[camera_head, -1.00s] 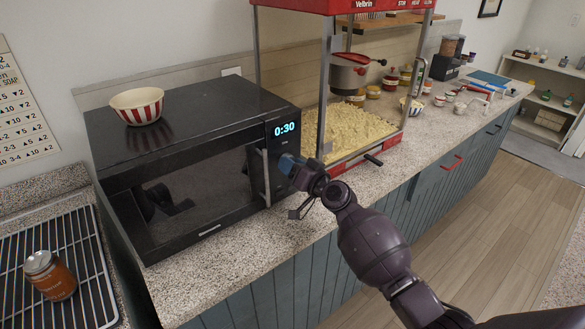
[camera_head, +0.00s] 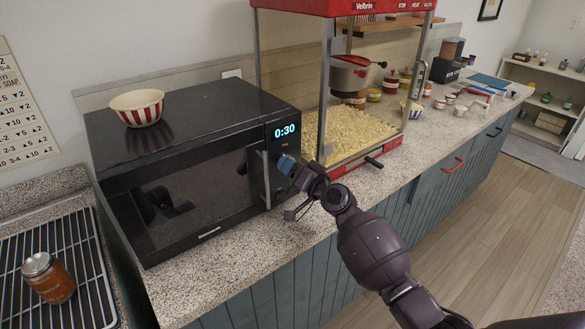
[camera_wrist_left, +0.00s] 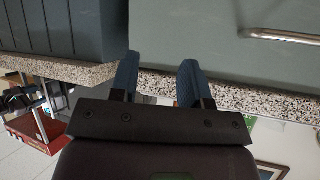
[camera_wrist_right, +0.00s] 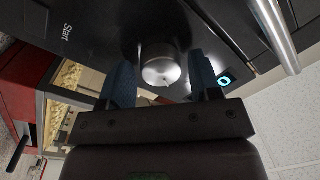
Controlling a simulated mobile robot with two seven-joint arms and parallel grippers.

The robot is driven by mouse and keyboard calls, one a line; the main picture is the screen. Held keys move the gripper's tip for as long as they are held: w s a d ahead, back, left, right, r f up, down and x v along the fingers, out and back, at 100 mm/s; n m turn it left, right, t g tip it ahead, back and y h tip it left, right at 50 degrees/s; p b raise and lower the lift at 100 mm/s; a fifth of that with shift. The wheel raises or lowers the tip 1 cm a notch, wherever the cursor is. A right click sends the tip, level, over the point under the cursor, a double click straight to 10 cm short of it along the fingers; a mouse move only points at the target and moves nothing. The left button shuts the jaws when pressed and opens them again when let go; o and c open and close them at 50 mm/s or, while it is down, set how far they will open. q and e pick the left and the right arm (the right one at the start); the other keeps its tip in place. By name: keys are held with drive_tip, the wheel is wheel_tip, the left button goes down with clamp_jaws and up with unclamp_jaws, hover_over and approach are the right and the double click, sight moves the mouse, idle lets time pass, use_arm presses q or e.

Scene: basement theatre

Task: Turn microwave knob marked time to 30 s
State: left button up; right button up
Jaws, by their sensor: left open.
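The black microwave (camera_head: 180,170) stands on the counter, door shut. Its panel display (camera_head: 285,130) reads 0:30. My right gripper (camera_head: 287,164) is at the lower control panel in the head view and hides the knob there. In the right wrist view, a round metallic knob (camera_wrist_right: 161,64) lies ahead of and between the blue fingers of my right gripper (camera_wrist_right: 162,75). The fingers are apart, with gaps beside the knob. A "Start" label shows at left; the time marking is not readable. My left gripper (camera_wrist_left: 158,78) is open and empty in the left wrist view.
The microwave door handle (camera_wrist_right: 274,30) is close to the right gripper. A popcorn machine (camera_head: 350,140) stands just right of the microwave. A striped bowl (camera_head: 137,107) sits on top. A jar (camera_head: 48,278) stands on a wire rack at left.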

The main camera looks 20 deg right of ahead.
drive_tip(key=shift+o, duration=0.7)
drive_tip(key=v, duration=1.1)
drive_tip(key=shift+b, duration=0.3)
drive_tip(key=shift+w, duration=0.1)
